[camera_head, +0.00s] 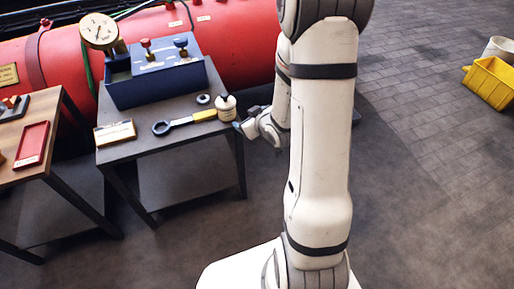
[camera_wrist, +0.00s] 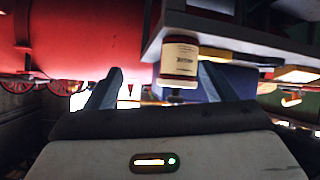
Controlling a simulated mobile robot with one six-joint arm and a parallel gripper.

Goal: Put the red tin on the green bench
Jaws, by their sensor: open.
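A small tin (camera_head: 227,108) with a cream label and dark cap stands at the right edge of a dark grey table (camera_head: 165,146). In the wrist view the picture is inverted; the tin (camera_wrist: 179,62) shows a dark red band beside its label. My gripper (camera_head: 256,126) is just right of the tin at the table edge. In the wrist view my gripper (camera_wrist: 160,84) is open, and the tin appears between its fingertips, nearer the right one. I cannot tell whether they touch. No green bench is recognisable in either view.
A wooden-topped table (camera_head: 50,112) with a red tray (camera_head: 32,145) stands left. A yellow crate (camera_head: 491,82) is far right.

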